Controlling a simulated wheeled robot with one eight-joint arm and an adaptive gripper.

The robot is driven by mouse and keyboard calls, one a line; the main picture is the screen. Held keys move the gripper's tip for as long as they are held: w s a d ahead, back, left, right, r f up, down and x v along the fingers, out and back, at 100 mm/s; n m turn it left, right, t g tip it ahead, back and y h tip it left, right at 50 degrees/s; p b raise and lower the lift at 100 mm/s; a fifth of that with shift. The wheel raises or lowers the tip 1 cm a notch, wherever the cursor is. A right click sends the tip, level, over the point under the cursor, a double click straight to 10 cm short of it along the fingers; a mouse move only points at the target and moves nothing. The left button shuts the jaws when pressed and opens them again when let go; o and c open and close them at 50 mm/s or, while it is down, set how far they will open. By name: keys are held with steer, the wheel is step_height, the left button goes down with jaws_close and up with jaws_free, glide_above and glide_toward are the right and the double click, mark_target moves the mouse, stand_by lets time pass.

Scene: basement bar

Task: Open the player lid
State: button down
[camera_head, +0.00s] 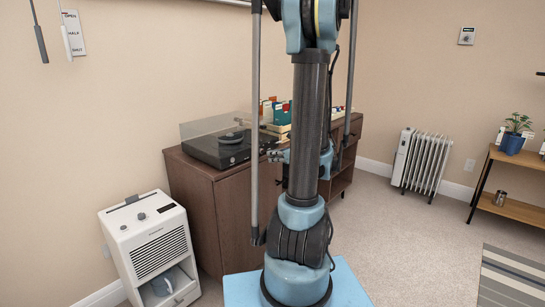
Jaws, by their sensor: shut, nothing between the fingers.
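The record player (222,152) is a black unit on top of a brown cabinet, left of my arm. Its clear, smoky lid (208,126) shows along the back and left side; I cannot tell from this view how far it is raised. My gripper (274,155) is small and dark, beside the player's right front corner and pointing left. It is shut and empty. I cannot tell whether it touches the player. My own arm column hides part of the wrist and the cabinet behind it.
The brown cabinet (216,205) stands against the wall, with a box of colourful record sleeves (275,111) behind my gripper. A white heater-like unit (151,245) stands at the left front. A radiator (422,162) and plant shelf (508,160) are at right. Carpet between is clear.

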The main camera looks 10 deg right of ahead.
mark_target(254, 149)
steer(key=x, duration=0.8)
steer(key=shift+w+a+f, duration=0.1)
steer(key=shift+w+a, duration=0.1)
steer(key=shift+d+r, duration=0.1)
steer(key=shift+r, duration=1.9)
steer(key=shift+d, duration=0.2)
steer(key=shift+r, duration=0.1)
